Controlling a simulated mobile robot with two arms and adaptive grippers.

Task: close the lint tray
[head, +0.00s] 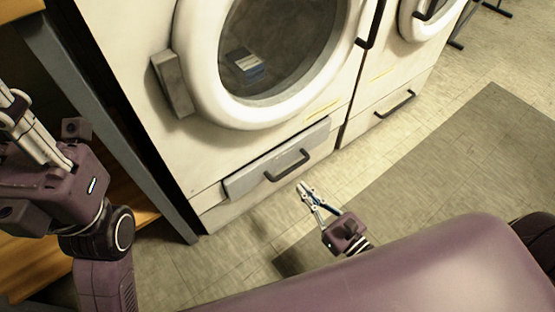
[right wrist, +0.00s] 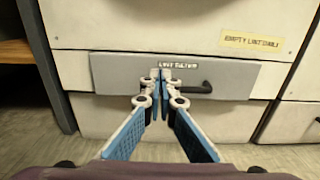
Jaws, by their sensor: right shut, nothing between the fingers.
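The lint tray (head: 248,174) is a grey drawer front with a black bar handle (head: 288,165), low on the near white machine. Its front seems to stand out a little from the machine's face. In the right wrist view the tray (right wrist: 115,70) is straight ahead, labelled along its top, and its handle (right wrist: 197,88) is partly hidden by my fingers. My right gripper (head: 305,188) is shut and empty, in front of and below the handle in the head view. In the right wrist view its fingertips (right wrist: 160,76) overlap the tray's middle; contact cannot be told. My left gripper (head: 10,100) is at the left edge, partly cut off.
The machine has a round glass door (head: 268,50) above the tray. A second machine (head: 385,85) stands to its right, with its own black-handled lower panel. A wooden shelf unit with a grey post (head: 105,130) is at left. The floor with a grey mat (head: 460,165) is clear.

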